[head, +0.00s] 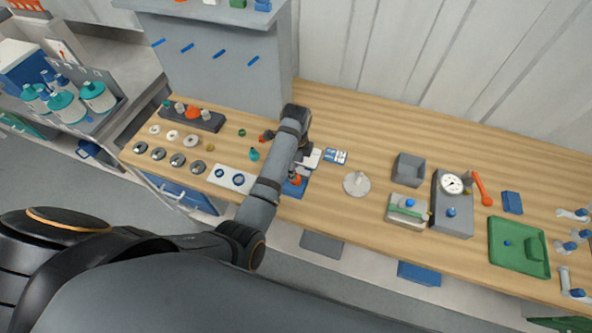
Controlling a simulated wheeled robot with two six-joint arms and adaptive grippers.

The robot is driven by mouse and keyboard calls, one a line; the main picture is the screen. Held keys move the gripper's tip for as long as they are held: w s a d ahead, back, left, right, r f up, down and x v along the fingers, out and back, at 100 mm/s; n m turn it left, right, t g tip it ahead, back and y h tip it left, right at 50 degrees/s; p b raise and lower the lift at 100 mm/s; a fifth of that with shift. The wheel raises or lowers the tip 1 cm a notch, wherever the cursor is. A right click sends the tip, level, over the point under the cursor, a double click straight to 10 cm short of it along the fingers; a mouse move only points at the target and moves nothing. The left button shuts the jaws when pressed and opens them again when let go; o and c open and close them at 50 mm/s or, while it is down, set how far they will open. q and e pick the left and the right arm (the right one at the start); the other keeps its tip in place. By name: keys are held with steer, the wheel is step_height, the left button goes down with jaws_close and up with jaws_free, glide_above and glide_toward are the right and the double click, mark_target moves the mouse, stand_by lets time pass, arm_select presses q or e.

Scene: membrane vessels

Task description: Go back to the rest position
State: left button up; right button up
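My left arm reaches over the wooden bench, and its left gripper (300,160) is at the middle-left of the bench, partly hidden behind my own forearm. Its fingers are too small and covered to tell whether they are open or shut. Just below it is a small orange piece (296,180) on a blue block (292,189). I cannot tell whether the gripper touches it. My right gripper is not in view.
The wooden bench (330,205) carries a white plate with blue rings (232,179), a clear disc with a stem (357,183), a grey open box (409,169), a gauge unit (453,205) and a green tray (518,262). A grey panel (225,70) stands behind at left.

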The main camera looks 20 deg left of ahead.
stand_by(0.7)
arm_select(q)
steer(key=shift+s+a+f+n, duration=0.15)
steer(key=shift+s+a+n, duration=0.05)
steer(key=shift+a+n, duration=0.1)
steer(key=s+a+r+n+t+y, duration=0.1)
steer(key=s+a+r+n+t, duration=0.2)
steer(key=s+n, duration=0.55)
steer(key=s+a+r+n+t, duration=0.1)
steer(key=s+a+r+n, duration=0.4)
steer(key=s+n, duration=0.4)
steer(key=s+a+f+g+b, duration=0.1)
steer(key=f+b, duration=0.1)
steer(key=f, duration=0.9)
steer(key=s+a+f+b, duration=0.1)
steer(key=f+b, duration=0.1)
steer(key=f, duration=0.9)
steer(key=s+a+f+g+b, duration=0.1)
steer(key=a+f+b, duration=0.1)
steer(key=f, duration=0.9)
steer(key=s+f+b, duration=0.5)
steer(key=s+f, duration=1.4)
steer(key=f, duration=0.3)
steer(key=shift+s+a+f+g+b, duration=0.15)
steer(key=shift+a+f+g+b, duration=0.15)
steer(key=shift+a+g, duration=0.1)
